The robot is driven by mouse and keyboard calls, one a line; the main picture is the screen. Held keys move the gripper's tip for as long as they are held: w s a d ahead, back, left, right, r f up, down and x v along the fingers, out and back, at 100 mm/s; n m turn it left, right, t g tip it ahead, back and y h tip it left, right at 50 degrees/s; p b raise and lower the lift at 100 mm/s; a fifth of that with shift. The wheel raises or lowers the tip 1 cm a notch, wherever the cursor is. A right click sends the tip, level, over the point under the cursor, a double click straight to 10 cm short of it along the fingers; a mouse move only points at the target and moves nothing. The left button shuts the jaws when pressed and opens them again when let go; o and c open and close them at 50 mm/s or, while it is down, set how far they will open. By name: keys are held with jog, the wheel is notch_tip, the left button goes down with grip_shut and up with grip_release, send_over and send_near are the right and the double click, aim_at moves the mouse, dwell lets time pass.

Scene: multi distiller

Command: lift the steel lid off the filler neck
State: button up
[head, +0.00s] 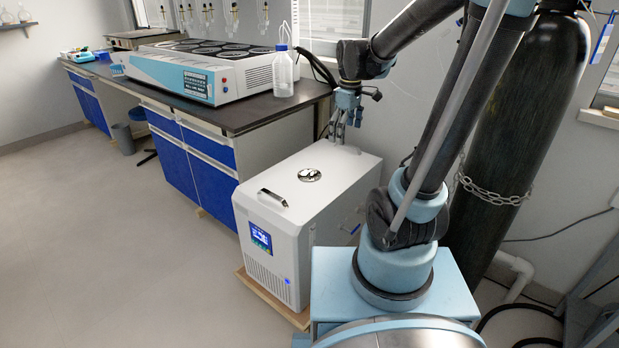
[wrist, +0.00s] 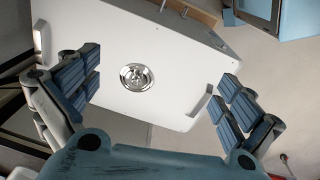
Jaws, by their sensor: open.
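The steel lid (head: 309,175) is a round, shiny disc on the top face of the white chiller box (head: 340,195). In the wrist view the lid (wrist: 136,77) lies between my spread fingers, with a small raised centre. The filler neck under it is hidden. My gripper (head: 338,138) is open and empty. In the head view it points down over the far part of the box top, behind the lid and to its right. In the wrist view my gripper's blue-padded fingers (wrist: 155,92) stand wide apart to either side of the lid, not touching it.
A handle (head: 272,198) stands at the box's near end, and another handle (wrist: 200,101) shows in the wrist view. A bench (head: 240,118) with a multi-position distiller (head: 200,75) and a bottle (head: 283,75) is behind. A dark gas cylinder (head: 520,120) stands at right.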

jog(key=w+a+f+n, duration=0.4)
jog(key=w+a+n, duration=0.3)
jog(key=w+a, duration=0.4)
send_over(310, 170)
jog(key=shift+g, duration=0.4)
jog(key=f, duration=1.3)
jog(key=shift+s, duration=0.3)
jog(key=shift+w+a+f, duration=0.1)
jog(key=shift+w+f, duration=0.05)
jog(key=shift+f, duration=0.7)
jog(key=shift+w+f, duration=0.15)
jog(key=shift+f, duration=1.6)
jog(key=shift+r, duration=0.1)
jog(key=c, duration=1.4)
